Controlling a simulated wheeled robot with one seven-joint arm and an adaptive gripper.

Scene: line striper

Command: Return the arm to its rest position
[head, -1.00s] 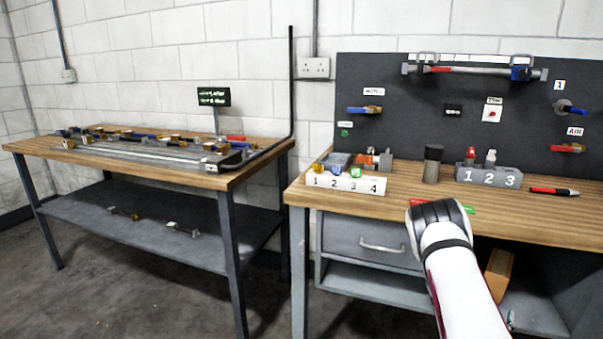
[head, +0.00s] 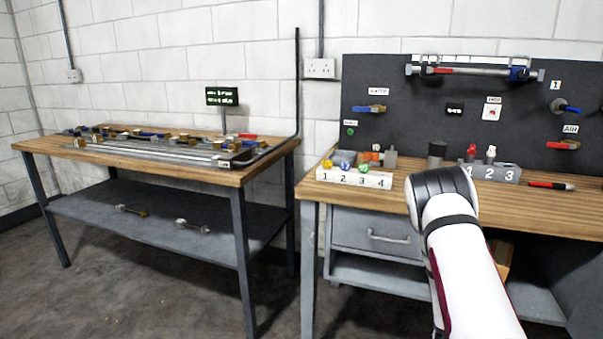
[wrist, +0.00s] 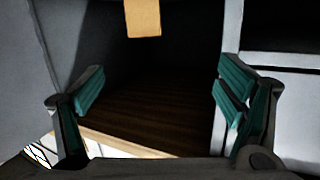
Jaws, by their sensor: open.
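My arm (head: 465,250) reaches up from the bottom right of the head view, white with a dark wrist section. Its end is in front of the right workbench (head: 400,205), and the gripper fingers are hidden there behind the wrist. In the wrist view my gripper (wrist: 160,108) is open, with its teal-padded fingers wide apart. Nothing is between the fingers. Beyond them is a dark space with a brown wood-like surface.
A numbered white block (head: 353,179) and a grey numbered block (head: 489,172) stand on the right bench beside a dark cylinder (head: 436,153) and a red-black pen (head: 551,185). A dark tool panel (head: 400,85) stands behind. The left bench (head: 236,177) holds a long fixture. Floor (head: 150,290) is clear in front.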

